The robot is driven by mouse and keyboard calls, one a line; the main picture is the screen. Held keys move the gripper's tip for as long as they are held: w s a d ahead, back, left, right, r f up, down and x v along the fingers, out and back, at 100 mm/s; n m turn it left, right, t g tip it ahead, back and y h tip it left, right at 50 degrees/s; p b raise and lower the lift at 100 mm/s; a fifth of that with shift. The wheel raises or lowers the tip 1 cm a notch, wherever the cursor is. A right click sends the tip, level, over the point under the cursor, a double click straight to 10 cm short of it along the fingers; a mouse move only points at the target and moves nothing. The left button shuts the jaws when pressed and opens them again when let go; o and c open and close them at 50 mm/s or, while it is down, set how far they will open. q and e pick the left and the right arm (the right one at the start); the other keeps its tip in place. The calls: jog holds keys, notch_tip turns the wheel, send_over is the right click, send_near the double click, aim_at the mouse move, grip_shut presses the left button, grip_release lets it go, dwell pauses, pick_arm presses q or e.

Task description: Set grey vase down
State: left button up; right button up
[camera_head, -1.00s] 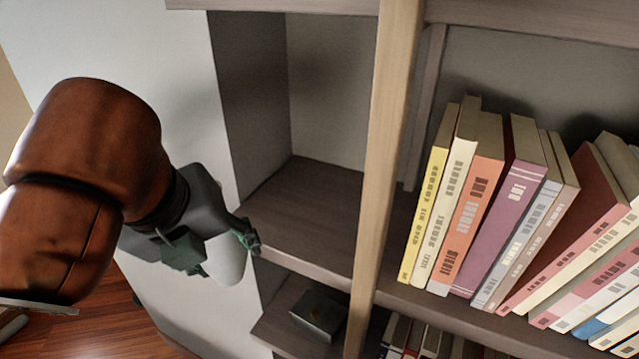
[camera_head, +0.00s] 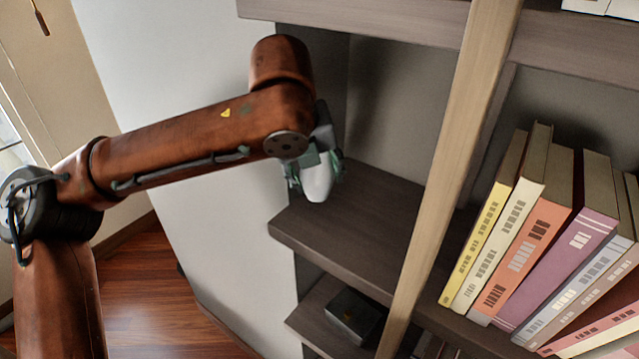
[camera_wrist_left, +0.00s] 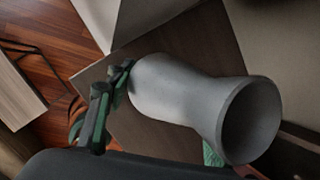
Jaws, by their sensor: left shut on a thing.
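The grey vase (camera_head: 317,183) is held in my left gripper (camera_head: 314,170) at the left part of the empty shelf compartment. In the left wrist view the vase (camera_wrist_left: 190,95) shows its flared open mouth toward the lower right, with the green-padded fingers beside it. The shelf board (camera_head: 375,225) lies beneath and behind the vase. In the head view the vase looks roughly upright; I cannot tell whether its base touches the board. My right gripper is not in view.
A wooden upright (camera_head: 452,165) bounds the compartment on the right. Leaning books (camera_head: 520,245) fill the compartment beyond it. A dark box (camera_head: 353,315) sits on the shelf below. The board right of the vase is clear.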

pick_arm(q)
jog(key=shift+w+d, duration=0.1)
jog(key=shift+w, duration=0.25)
jog(key=shift+f, duration=0.15)
notch_tip(320, 180, down, 3)
jog(key=shift+s+r, duration=0.1)
jog(key=shift+f, duration=0.2)
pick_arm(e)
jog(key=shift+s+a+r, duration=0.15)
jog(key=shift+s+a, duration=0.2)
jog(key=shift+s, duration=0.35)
pick_arm(q)
jog(key=shift+f, duration=0.1)
jog(key=o, duration=1.4)
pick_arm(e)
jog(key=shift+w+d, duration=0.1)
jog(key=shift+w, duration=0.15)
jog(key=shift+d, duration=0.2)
